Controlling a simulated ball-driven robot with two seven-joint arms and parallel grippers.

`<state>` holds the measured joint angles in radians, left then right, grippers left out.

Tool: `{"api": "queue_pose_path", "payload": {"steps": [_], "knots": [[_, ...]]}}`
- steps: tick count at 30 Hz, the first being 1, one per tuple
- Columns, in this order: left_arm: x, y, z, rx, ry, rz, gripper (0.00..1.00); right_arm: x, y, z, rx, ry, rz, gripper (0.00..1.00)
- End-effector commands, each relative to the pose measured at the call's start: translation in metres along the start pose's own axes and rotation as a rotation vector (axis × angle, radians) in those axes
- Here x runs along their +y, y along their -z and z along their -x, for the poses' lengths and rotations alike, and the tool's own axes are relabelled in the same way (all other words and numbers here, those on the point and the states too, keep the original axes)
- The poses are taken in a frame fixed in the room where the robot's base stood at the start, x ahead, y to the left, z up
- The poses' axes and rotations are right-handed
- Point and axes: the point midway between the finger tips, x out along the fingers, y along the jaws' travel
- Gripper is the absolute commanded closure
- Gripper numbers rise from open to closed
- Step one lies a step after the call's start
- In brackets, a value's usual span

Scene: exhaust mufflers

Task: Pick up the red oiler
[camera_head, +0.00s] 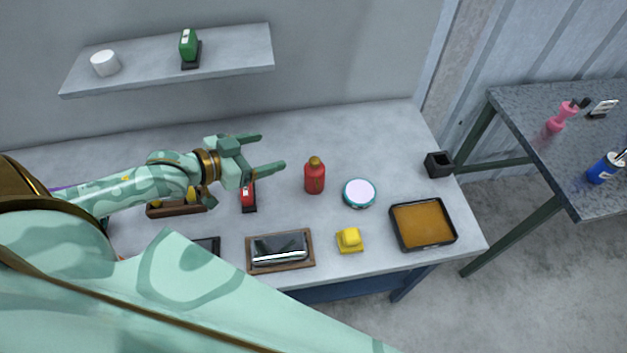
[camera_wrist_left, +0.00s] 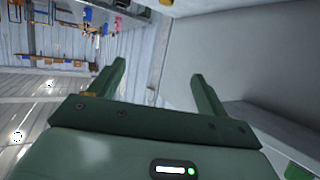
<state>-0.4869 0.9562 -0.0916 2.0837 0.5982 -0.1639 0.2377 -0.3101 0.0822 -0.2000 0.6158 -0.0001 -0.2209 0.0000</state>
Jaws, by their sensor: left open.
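A red bottle-shaped can with a brassy top, which looks like the red oiler (camera_head: 314,180), stands upright on the grey workbench (camera_head: 345,125), right of the bench's middle. My left gripper (camera_head: 272,152) is open and empty, up and to the left of the can in the head view, with its fingers pointing right. The can is apart from the fingers. In the left wrist view the open fingers (camera_wrist_left: 159,70) have nothing between them, and the can does not show there. My right gripper is not in view.
A smaller red item on a black base (camera_head: 248,197) stands below the left gripper. A round pale-topped tin (camera_head: 359,193), a yellow block (camera_head: 349,239), a framed dark item (camera_head: 280,250), an orange-filled tray (camera_head: 422,224) and a black box (camera_head: 439,164) surround the can. A shelf (camera_head: 230,55) hangs behind.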

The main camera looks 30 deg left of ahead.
Motion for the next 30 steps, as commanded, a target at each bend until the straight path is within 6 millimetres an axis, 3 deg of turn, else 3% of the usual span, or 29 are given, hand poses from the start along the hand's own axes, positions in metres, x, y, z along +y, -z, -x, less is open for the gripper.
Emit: {"api": "queue_pose_path", "payload": {"steps": [1, 9, 16, 24, 30], "knots": [[0.000, -0.023, -0.009, -0.005, -0.001, 0.002, 0.23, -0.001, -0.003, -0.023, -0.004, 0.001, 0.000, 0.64], [0.001, -0.085, -0.034, -0.023, -0.004, 0.010, 0.23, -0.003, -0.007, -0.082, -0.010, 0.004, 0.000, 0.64], [0.001, -0.092, -0.054, -0.021, -0.003, 0.011, 0.23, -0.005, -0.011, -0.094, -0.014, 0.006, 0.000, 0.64], [0.001, -0.092, -0.116, -0.020, -0.003, 0.011, 0.23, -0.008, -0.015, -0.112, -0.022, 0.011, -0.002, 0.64], [0.002, -0.093, -0.143, -0.023, -0.004, 0.012, 0.23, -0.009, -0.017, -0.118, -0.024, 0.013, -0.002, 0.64]]}}
